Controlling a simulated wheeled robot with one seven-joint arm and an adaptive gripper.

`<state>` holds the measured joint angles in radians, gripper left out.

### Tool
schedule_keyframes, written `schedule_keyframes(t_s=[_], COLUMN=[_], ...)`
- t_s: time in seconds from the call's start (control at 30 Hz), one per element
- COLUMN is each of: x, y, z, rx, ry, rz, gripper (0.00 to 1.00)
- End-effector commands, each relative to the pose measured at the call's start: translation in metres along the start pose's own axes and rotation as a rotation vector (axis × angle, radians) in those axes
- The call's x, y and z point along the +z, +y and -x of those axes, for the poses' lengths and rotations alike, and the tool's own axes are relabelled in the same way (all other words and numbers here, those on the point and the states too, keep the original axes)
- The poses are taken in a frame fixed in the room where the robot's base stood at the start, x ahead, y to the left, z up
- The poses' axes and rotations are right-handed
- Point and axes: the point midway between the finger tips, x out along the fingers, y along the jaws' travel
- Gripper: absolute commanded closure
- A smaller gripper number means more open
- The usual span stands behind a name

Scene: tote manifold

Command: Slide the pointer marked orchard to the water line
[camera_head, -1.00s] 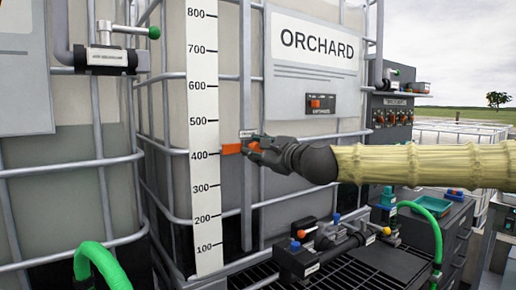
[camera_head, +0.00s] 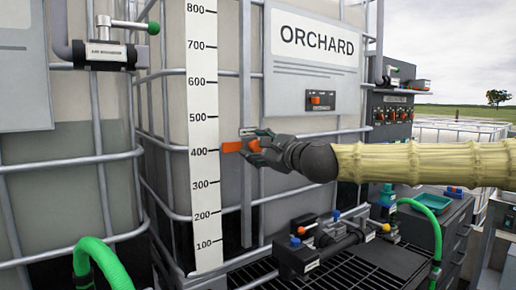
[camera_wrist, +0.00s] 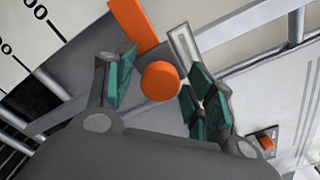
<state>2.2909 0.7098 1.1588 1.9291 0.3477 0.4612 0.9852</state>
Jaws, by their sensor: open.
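The orange pointer (camera_head: 231,147) for the tote lettered ORCHARD points left at the white scale (camera_head: 204,110), a little above the 400 mark. In the wrist view its orange pointer bar (camera_wrist: 134,24) and round orange knob (camera_wrist: 160,81) show. My gripper (camera_head: 257,146) is open, with its green-padded fingers on either side of the knob. The wrist view shows my gripper (camera_wrist: 162,78) with gaps between knob and pads. A pale slotted plate (camera_wrist: 184,50) lies beside the knob. I cannot clearly make out the water line in this tote.
Metal cage bars (camera_head: 246,60) surround the tote, one upright close behind the pointer. A sign panel (camera_head: 312,60) is above my gripper. Below are a valve assembly (camera_head: 325,250) and a green hose (camera_head: 100,262). Another tote (camera_head: 60,180) stands at the left.

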Motion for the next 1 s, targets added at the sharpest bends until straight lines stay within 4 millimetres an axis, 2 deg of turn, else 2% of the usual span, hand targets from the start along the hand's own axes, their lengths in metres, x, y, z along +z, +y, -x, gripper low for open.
schedule_keyframes(t_s=[0.17, 0.7, 1.0], x=[0.0, -0.001, -0.001], y=[-0.001, -0.002, -0.001], z=[0.015, 0.101, 0.119], rx=[-0.001, -0.002, -0.001], ry=[0.0, 0.001, 0.001], rz=[-0.001, -0.001, -0.001], gripper=[0.46, 0.46, 0.46])
